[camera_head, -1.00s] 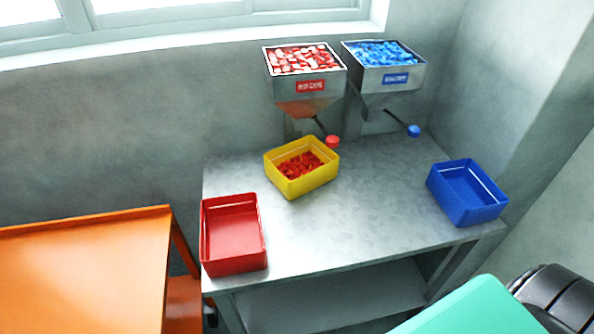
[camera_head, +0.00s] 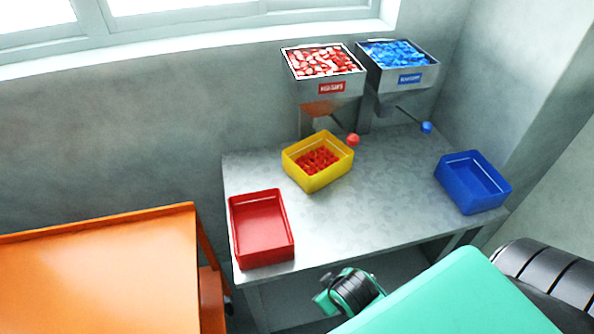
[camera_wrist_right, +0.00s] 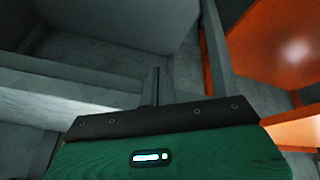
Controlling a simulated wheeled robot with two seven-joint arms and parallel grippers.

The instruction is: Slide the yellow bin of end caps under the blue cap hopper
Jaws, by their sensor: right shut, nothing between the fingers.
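The yellow bin (camera_head: 303,173) stands on the metal table in front of the red cap hopper (camera_head: 323,86), with red end caps in it. The blue cap hopper (camera_head: 399,90) is fixed just to the right, its chute and blue knob (camera_head: 427,127) over the back of the table. No bin stands under the blue hopper. My right gripper shows in the right wrist view (camera_wrist_right: 155,82), shut and empty, low by the table's frame and well away from the yellow bin. My left gripper is not in view.
An empty red bin (camera_head: 262,252) stands at the table's front left, a blue bin (camera_head: 467,205) at its right edge. The tabletop (camera_head: 375,200) between them is clear. An orange table (camera_head: 90,275) is at the left. My right arm covers the lower right.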

